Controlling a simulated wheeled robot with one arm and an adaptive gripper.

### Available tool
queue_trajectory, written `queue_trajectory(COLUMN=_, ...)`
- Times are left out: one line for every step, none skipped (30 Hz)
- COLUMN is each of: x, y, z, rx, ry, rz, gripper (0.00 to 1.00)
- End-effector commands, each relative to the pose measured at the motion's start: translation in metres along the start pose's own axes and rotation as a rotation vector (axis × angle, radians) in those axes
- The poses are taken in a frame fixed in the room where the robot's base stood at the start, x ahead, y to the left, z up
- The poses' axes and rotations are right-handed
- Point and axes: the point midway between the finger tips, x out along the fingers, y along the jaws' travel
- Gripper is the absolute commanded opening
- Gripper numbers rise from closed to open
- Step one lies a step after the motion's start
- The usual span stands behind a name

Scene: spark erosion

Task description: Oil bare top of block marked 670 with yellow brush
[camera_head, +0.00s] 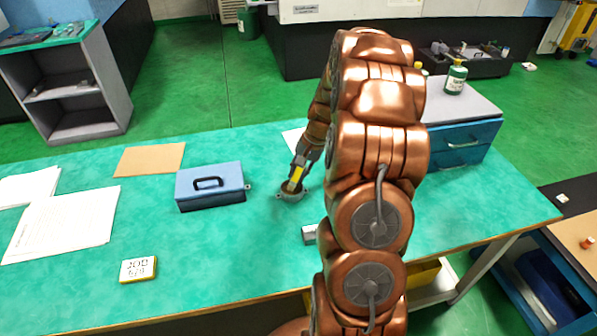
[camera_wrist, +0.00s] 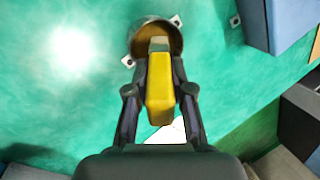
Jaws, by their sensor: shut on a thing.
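My gripper (camera_head: 304,160) is shut on the yellow brush (camera_head: 296,178), which points down into a small grey round cup (camera_head: 291,195) on the green bench. In the wrist view the yellow handle (camera_wrist: 160,92) lies between the fingers of my gripper (camera_wrist: 160,88), and the brush's far end is over the brown inside of the cup (camera_wrist: 136,32). I cannot tell whether the bristles touch the liquid. A small grey metal block (camera_head: 309,235) sits nearer on the bench, partly hidden by my arm; no number is readable on it.
A blue box with a black handle (camera_head: 210,187) stands left of the cup. A blue drawer unit (camera_head: 465,143) with a green bottle (camera_head: 455,77) on top is at the right. Papers (camera_head: 60,222) and a brown board (camera_head: 149,159) lie left.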

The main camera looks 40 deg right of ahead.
Motion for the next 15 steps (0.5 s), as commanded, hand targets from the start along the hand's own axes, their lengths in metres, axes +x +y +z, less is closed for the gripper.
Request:
queue_trajectory(x=0.0006, y=0.0001, z=-0.0001, rx=0.0, ry=0.0, rz=0.0, gripper=0.0)
queue_trajectory(x=0.001, y=0.0002, z=-0.0001, rx=0.0, ry=0.0, rz=0.0, gripper=0.0)
queue_trajectory(x=0.0013, y=0.0003, z=-0.0002, rx=0.0, ry=0.0, rz=0.0, gripper=0.0)
queue_trajectory(x=0.0016, y=0.0004, z=-0.0002, rx=0.0, ry=0.0, rz=0.0, gripper=0.0)
queue_trajectory(x=0.0019, y=0.0005, z=-0.0002, rx=0.0, ry=0.0, rz=0.0, gripper=0.0)
queue_trajectory(x=0.0023, y=0.0007, z=-0.0002, rx=0.0, ry=0.0, rz=0.0, gripper=0.0)
queue_trajectory(x=0.0026, y=0.0008, z=-0.0003, rx=0.0, ry=0.0, rz=0.0, gripper=0.0)
queue_trajectory(x=0.0028, y=0.0008, z=-0.0003, rx=0.0, ry=0.0, rz=0.0, gripper=0.0)
queue_trajectory(x=0.0032, y=0.0009, z=-0.0004, rx=0.0, ry=0.0, rz=0.0, gripper=0.0)
queue_trajectory(x=0.0034, y=0.001, z=-0.0004, rx=0.0, ry=0.0, rz=0.0, gripper=0.0)
queue_trajectory(x=0.0037, y=0.0011, z=-0.0004, rx=0.0, ry=0.0, rz=0.0, gripper=0.0)
queue_trajectory(x=0.0041, y=0.0012, z=-0.0005, rx=0.0, ry=0.0, rz=0.0, gripper=0.0)
queue_trajectory(x=0.0044, y=0.0013, z=-0.0005, rx=0.0, ry=0.0, rz=0.0, gripper=0.0)
queue_trajectory(x=0.0046, y=0.0014, z=-0.0005, rx=0.0, ry=0.0, rz=0.0, gripper=0.0)
queue_trajectory(x=0.005, y=0.0015, z=-0.0006, rx=0.0, ry=0.0, rz=0.0, gripper=0.0)
